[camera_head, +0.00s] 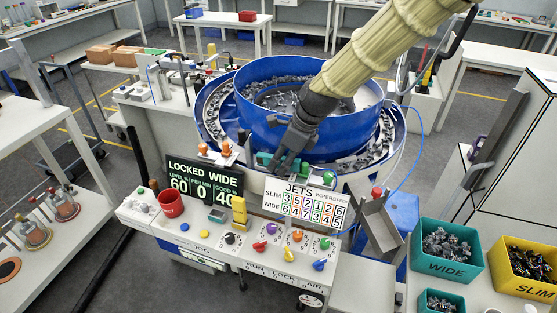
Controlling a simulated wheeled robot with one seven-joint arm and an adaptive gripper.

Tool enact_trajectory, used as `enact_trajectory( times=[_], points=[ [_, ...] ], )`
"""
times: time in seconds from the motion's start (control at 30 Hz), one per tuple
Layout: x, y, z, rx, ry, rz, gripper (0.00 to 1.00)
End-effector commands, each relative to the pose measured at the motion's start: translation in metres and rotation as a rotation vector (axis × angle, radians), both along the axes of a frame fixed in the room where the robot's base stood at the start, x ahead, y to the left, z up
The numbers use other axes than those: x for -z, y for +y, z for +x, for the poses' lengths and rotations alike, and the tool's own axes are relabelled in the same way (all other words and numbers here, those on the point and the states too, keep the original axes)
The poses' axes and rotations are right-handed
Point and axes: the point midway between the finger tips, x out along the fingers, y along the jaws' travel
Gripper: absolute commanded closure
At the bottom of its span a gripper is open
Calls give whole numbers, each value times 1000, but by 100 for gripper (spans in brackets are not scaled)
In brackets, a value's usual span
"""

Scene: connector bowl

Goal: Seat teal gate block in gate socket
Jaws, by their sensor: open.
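My gripper (283,163) reaches down from the upper right to the near rim of the blue bowl, just behind the JETS board. It is open. A teal block (264,159) shows at the left of its fingers, and a smaller patch of teal shows to their right. The fingers overlap the teal in this view, so I cannot tell whether they touch it or whether both patches are one block. The gate socket is not clearly visible; my fingers and the boards may hide it.
The blue bowl (252,119) holds many grey connectors. The LOCKED WIDE display (203,178) and the JETS board (301,200) stand in front. A control panel (222,233) carries knobs and a red mug (170,203). Teal bins (447,266) and a yellow SLIM bin (528,288) stand right.

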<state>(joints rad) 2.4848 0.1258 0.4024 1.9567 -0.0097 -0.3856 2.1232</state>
Motion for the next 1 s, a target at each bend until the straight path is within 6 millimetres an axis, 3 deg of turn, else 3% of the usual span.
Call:
enact_trajectory(
  times=[0.23,0.47,0.8,1.0],
  points=[
    [1,0,0,0,0,0,59],
    [1,0,0,0,0,0,100],
    [0,0,0,0,-1,0,100],
    [-11,0,1,1,-3,-1,100]
  ],
)
